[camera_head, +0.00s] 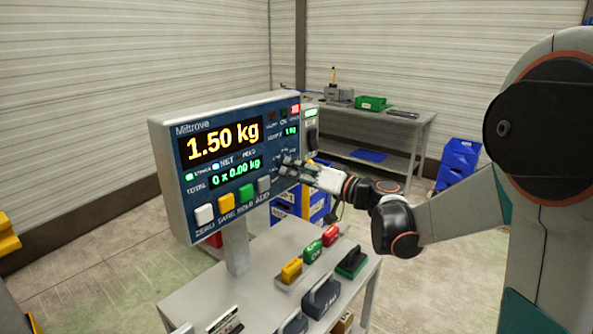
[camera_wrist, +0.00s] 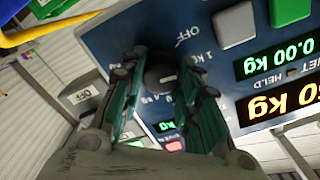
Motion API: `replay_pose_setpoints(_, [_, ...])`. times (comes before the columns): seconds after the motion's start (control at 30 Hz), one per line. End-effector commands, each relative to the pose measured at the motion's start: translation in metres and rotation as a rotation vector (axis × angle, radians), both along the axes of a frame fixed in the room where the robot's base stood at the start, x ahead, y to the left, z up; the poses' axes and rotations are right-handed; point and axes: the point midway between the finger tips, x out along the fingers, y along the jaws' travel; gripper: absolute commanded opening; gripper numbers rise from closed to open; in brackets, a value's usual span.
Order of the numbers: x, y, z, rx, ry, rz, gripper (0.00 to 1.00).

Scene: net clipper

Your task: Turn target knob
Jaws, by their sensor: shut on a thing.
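The scale indicator panel (camera_head: 175,150) stands on a post at the table's left end, its large display reading 1.50 kg. A dark round knob (camera_wrist: 160,78) sits on the blue panel between the two fingers of my gripper (camera_head: 287,167) in the wrist view. My gripper (camera_wrist: 160,68) is shut on this knob, one finger on each side. "OFF" and "1 kg" markings show beside the knob, upside down in the wrist view. In the head view my fingers cover the knob, so its pointing direction is not clear.
White, yellow, green and grey buttons (camera_head: 246,193) line the panel's lower edge, left of my gripper. Yellow, green, red and dark block-shaped items (camera_head: 321,297) stand on the table below. A workbench (camera_head: 375,118) and blue bins (camera_head: 458,160) stand behind.

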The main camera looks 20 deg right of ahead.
Motion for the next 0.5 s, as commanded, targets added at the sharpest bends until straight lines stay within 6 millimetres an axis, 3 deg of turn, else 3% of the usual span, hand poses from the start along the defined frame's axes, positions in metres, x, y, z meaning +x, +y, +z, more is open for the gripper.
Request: replay_pose_setpoints(0.5, [0.001,0.0,0.0011,0.027,0.017,0.0,0.06])
